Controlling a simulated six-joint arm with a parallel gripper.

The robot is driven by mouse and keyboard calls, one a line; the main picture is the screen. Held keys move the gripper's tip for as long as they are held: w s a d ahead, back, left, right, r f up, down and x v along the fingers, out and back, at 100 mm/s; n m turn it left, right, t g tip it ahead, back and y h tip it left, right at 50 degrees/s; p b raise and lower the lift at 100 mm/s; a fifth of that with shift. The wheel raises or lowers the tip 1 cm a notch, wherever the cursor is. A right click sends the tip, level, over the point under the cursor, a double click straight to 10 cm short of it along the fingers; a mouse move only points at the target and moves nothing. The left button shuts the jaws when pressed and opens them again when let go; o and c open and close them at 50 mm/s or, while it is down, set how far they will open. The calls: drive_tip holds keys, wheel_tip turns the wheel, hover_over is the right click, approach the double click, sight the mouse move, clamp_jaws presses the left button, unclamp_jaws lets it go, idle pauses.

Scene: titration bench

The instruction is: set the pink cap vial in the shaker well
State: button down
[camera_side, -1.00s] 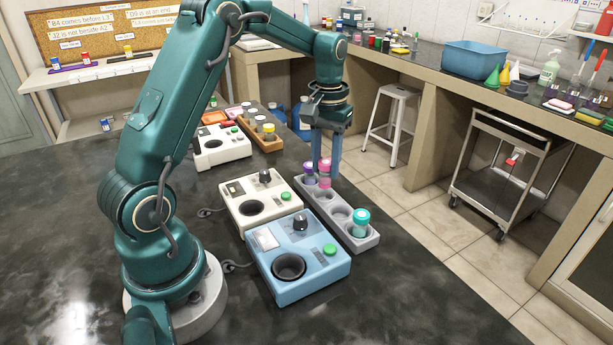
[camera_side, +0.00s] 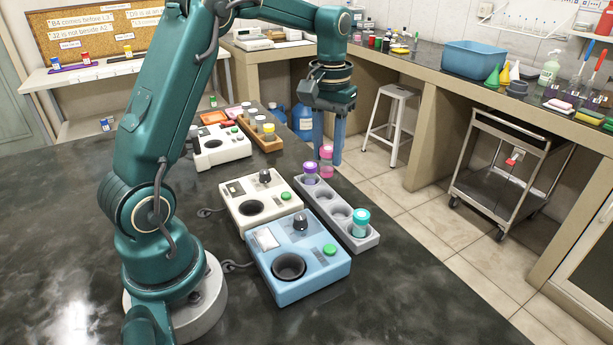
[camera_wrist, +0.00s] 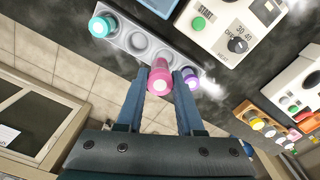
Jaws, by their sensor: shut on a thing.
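The pink cap vial (camera_side: 326,160) is held upright between the blue fingers of my gripper (camera_side: 327,158), which is shut on it. In the side view it is raised above the grey rack (camera_side: 375,237). The wrist view shows the pink cap (camera_wrist: 160,82) between the fingertips. A purple-capped vial (camera_side: 310,173) and a teal-capped vial (camera_side: 360,222) stand in the rack, with empty holes between them. Two units with a dark round well stand beside the rack: a blue one (camera_side: 322,277) and a cream one (camera_side: 232,190). Which of them is the shaker I cannot tell.
Another white unit (camera_side: 208,156) and a wooden rack (camera_side: 258,140) with several vials stand farther back. The dark bench is clear at left and front. A white stool (camera_side: 392,92) and a metal cart (camera_side: 500,165) stand on the floor beyond.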

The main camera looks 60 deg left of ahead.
drive_tip(key=s+d+r+m, duration=0.2)
drive_tip(key=s+d+m, duration=0.1)
drive_tip(key=s+d, duration=0.5)
drive_tip(key=shift+s+d+f+m, duration=0.55)
drive_tip(key=shift+s+d+f, duration=0.3)
drive_tip(key=shift+s, duration=0.3)
drive_tip(key=shift+s+d+f+m, duration=0.5)
drive_tip(key=shift+s+d+f, duration=0.35)
drive_tip(key=shift+s, duration=0.25)
drive_tip(key=shift+s+d+f+m, duration=0.65)
drive_tip(key=shift+s+f, duration=0.25)
drive_tip(key=shift+s, duration=0.25)
drive_tip(key=shift+f, duration=1.7)
drive_tip(key=shift+c, duration=0.3)
unclamp_jaws()
wheel_tip(320, 180, up, 6)
